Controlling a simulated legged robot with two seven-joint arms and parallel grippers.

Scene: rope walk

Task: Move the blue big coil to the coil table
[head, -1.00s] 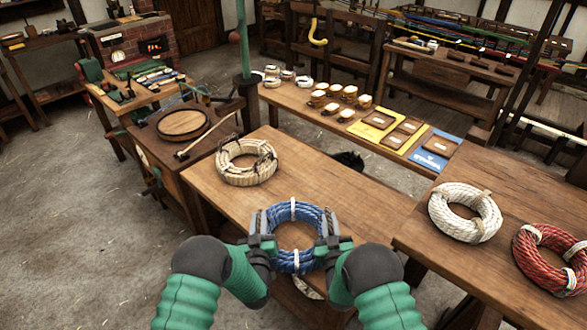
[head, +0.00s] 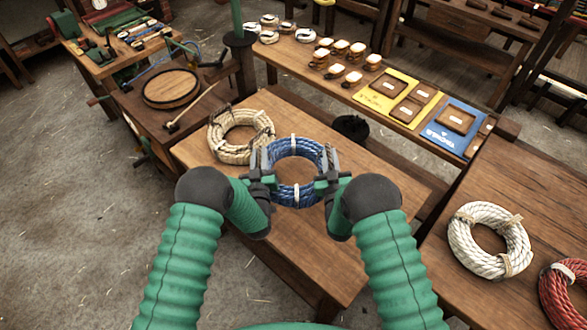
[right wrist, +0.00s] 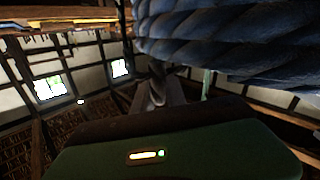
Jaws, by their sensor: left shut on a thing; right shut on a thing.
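The blue big coil (head: 297,147) has pale ties and is held between my two grippers over the middle table (head: 290,236). My left gripper (head: 262,163) is shut on its left side. My right gripper (head: 331,162) is shut on its right side. The blue strands (right wrist: 230,45) fill the upper right of the right wrist view, close to the gripper. Whether the coil touches the table top is hard to tell. A beige coil (head: 226,150) lies on the same table, just left of and behind the blue coil. Which table is the coil table is not marked.
A white coil (head: 488,241) and a red coil (head: 566,290) lie on the right table (head: 520,180). The middle table's front part is bare.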

